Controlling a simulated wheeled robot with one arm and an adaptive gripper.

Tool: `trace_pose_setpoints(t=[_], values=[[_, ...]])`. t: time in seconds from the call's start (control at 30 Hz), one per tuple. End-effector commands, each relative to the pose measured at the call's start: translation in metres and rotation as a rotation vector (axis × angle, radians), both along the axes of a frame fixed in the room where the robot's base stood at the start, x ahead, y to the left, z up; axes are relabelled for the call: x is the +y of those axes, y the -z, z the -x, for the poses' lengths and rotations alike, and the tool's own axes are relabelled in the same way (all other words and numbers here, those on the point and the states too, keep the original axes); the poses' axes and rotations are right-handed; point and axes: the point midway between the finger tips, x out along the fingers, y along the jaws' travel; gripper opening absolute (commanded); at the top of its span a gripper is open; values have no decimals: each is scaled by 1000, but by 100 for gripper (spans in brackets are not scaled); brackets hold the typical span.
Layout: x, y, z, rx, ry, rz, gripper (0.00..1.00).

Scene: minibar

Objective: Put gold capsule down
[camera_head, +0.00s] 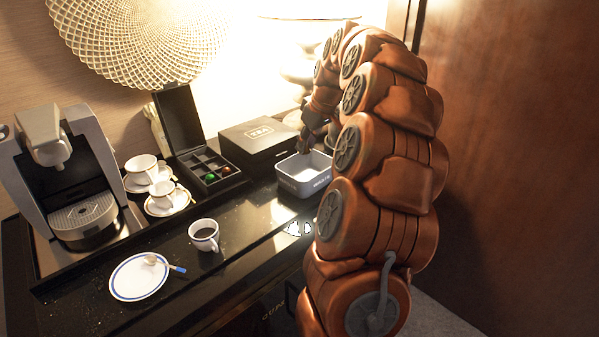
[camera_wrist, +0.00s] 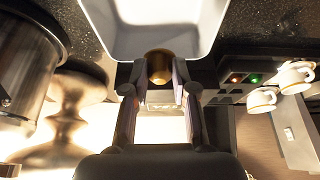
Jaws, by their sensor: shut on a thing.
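My gripper (camera_wrist: 160,82) is shut on the gold capsule (camera_wrist: 160,63), which shows between the fingertips in the wrist view. The capsule overlaps the near wall of a white square bin (camera_wrist: 205,48) in that view. The capsule cannot be made out in the head view. I cannot tell whether the capsule touches the bin.
An open capsule box (camera_head: 212,184) with a green and a red capsule stands left of a closed black box (camera_head: 258,137). The front counter is partly clear.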

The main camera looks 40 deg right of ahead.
Motion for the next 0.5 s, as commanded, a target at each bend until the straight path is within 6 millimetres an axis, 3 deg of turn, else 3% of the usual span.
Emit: trace_pose_setpoints(t=[0.5], values=[[-2,58,3,1,6,-1,16]])
